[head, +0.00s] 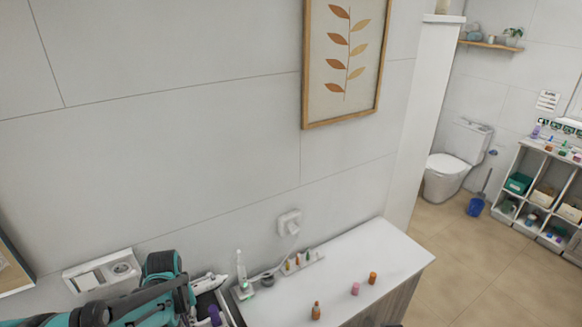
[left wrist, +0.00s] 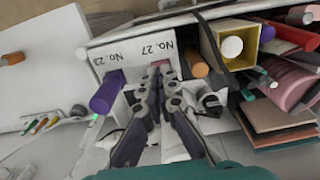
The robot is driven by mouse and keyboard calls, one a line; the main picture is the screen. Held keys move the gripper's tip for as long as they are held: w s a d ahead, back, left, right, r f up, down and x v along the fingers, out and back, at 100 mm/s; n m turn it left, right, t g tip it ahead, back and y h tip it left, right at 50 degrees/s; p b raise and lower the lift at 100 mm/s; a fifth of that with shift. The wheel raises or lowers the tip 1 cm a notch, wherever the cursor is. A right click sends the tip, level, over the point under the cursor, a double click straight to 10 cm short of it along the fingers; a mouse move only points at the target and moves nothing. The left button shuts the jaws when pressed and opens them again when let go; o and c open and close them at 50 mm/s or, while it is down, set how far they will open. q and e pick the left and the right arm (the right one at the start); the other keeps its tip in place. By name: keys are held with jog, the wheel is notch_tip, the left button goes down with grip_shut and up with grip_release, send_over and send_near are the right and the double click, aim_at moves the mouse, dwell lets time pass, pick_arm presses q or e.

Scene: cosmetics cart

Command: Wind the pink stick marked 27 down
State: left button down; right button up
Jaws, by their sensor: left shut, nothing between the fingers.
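In the left wrist view the white rack (left wrist: 128,62) is marked No. 27 and No. 23. A small pinkish patch (left wrist: 166,67) shows below No. 27, just beyond my fingertips; it looks like the pink stick, mostly hidden by the fingers. A purple stick (left wrist: 107,92) stands out below No. 23. My left gripper (left wrist: 158,76) is shut and empty, its tips close to the No. 27 place; I cannot tell whether they touch the stick. In the head view my left arm comes in at the lower left, and the purple stick (head: 215,316) shows beside it. My right gripper is not in view.
An orange stick (left wrist: 195,65) and a yellow box (left wrist: 232,32) crowd the right side of the rack. On the white counter (head: 385,255) stand a pink bottle (head: 355,288), an orange one (head: 373,278) and an amber one (head: 316,311). The counter's right part is clear.

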pick_arm(q)
jog(key=shift+s, duration=0.1)
jog(key=shift+s+d, duration=0.15)
jog(key=shift+s, duration=0.05)
notch_tip(320, 180, up, 6)
jog(key=p, duration=0.4)
jog(key=s+d+f+m+t+b, duration=0.6)
jog(key=f+b, duration=0.8)
jog(key=b, duration=1)
jog(key=s+d+t, duration=0.1)
jog(key=s+d, duration=0.2)
jog(key=d, duration=0.1)
jog(key=shift+b, duration=0.3)
